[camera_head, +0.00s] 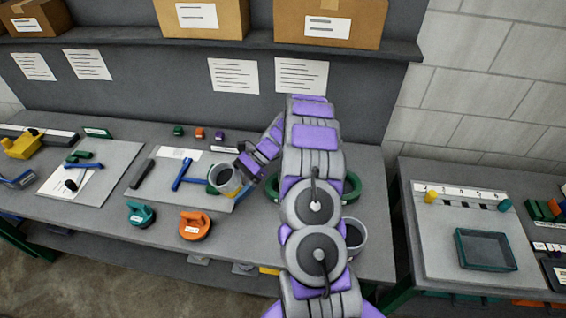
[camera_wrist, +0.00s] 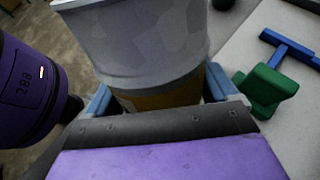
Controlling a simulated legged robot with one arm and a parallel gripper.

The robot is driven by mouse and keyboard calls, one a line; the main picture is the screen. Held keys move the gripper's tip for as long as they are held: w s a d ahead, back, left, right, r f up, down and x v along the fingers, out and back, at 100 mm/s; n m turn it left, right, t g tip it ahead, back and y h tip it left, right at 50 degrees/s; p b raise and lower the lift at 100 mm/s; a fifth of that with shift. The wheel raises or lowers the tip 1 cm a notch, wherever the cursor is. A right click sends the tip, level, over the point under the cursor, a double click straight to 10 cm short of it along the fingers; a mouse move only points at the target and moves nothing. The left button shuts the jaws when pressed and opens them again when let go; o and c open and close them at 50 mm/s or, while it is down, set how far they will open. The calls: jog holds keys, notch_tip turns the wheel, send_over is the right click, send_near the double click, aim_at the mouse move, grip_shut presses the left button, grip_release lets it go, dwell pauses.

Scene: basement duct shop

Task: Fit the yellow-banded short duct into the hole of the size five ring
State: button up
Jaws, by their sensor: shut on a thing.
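My gripper (camera_head: 244,171) is shut on a short grey duct (camera_head: 224,181), held over the right part of the pale work mat on the long bench. In the wrist view the duct (camera_wrist: 135,45) fills the space between the blue fingertips (camera_wrist: 158,92), and its yellow band (camera_wrist: 165,96) shows low between them. A green ring (camera_head: 352,188) lies on the bench behind my arm, which hides its middle. I cannot read a size on it, so I cannot tell whether it is the size five ring.
Another grey open cylinder (camera_head: 355,237) stands right of my arm, partly hidden. A teal clamp-like tool (camera_head: 140,214) and an orange one (camera_head: 194,225) lie near the bench's front edge. A blue T-handled tool (camera_head: 182,172) lies left of the duct. A dark tray (camera_head: 486,268) is on the right table.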

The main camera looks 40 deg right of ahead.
jog(key=s+d+m+t+h, duration=0.2)
jog(key=d+m+t, duration=1)
jog(key=d, duration=0.6)
jog(key=shift+n+t, duration=0.5)
jog(key=shift+n, duration=0.2)
jog(key=shift+f+b, duration=1.25)
jog(key=shift+f, duration=1.95)
jog(key=shift+a, duration=0.2)
jog(key=shift+s+d, duration=0.1)
jog(key=shift+d, duration=0.05)
jog(key=shift+f, duration=0.15)
jog(key=shift+f, duration=1.05)
